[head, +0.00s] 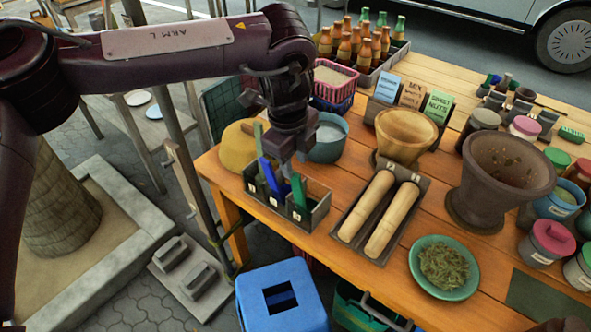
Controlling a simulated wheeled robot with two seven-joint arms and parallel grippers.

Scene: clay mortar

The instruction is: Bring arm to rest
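My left arm, dark purple and labelled "ARM L", reaches in from the left. Its gripper (291,157) points down at the dark compartment box (318,214) on the table's left end. Blue and green upright pieces (298,190) stand in the box. The fingertips are small and partly merged with the box behind, so their opening and any contact are unclear. The brown clay mortar (507,168) stands on the right of the table. Two wooden pestles (392,220) lie in a dark tray in the middle. My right gripper is not visible.
A wooden bowl (405,134), a teal bowl (327,143) and a green dish of leaves (444,267) stand on the table (345,268). Jars crowd the right side. Bottles in a crate (371,68) stand at the back. A blue stool (280,296) is below the front edge.

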